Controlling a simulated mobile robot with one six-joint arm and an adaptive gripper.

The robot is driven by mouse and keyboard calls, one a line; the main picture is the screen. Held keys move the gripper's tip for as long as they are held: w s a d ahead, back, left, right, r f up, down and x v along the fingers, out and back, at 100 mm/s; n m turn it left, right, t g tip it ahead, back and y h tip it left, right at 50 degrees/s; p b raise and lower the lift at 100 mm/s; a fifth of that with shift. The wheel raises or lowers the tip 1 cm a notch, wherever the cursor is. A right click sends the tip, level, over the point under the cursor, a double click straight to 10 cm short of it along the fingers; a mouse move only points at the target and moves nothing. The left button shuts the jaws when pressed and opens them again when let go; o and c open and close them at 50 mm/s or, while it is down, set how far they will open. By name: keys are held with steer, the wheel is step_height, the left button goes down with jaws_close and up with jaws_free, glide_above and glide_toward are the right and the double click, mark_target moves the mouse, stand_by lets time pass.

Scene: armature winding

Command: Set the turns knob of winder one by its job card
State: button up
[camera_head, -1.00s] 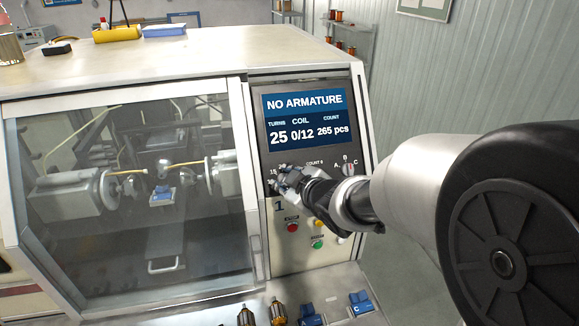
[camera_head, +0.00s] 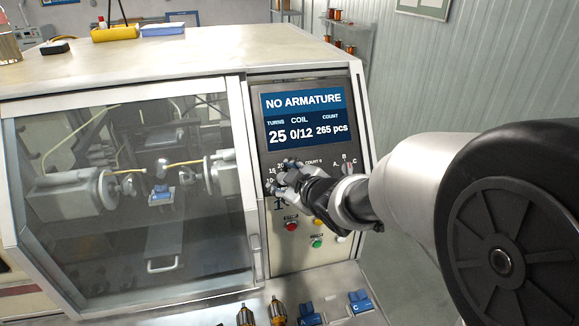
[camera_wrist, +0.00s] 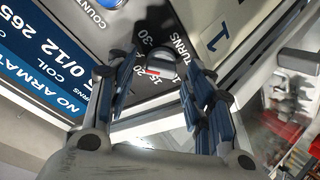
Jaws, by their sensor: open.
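Winder one (camera_head: 130,190) is a pale cabinet with a glass front and a control panel (camera_head: 300,255) at its right. Its screen (camera_head: 303,115) reads NO ARMATURE, turns 25, coil 0/12, count 265 pcs. My gripper (camera_head: 284,178) is open in front of the turns dial and hides the knob in the head view. In the wrist view the grey turns knob (camera_wrist: 158,62), with a red mark, shows between my open fingers (camera_wrist: 160,78). Printed numbers 15, 20 and 30 ring it. Whether a finger touches it, I cannot tell. I see no readable job card.
An A-B-C selector (camera_head: 347,169) is right of the dial. Red (camera_head: 291,226), yellow (camera_head: 319,224) and green (camera_head: 317,243) buttons lie below. Armatures (camera_head: 278,312) and blue blocks (camera_head: 360,301) stand on the front ledge.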

steer(key=v, duration=1.2)
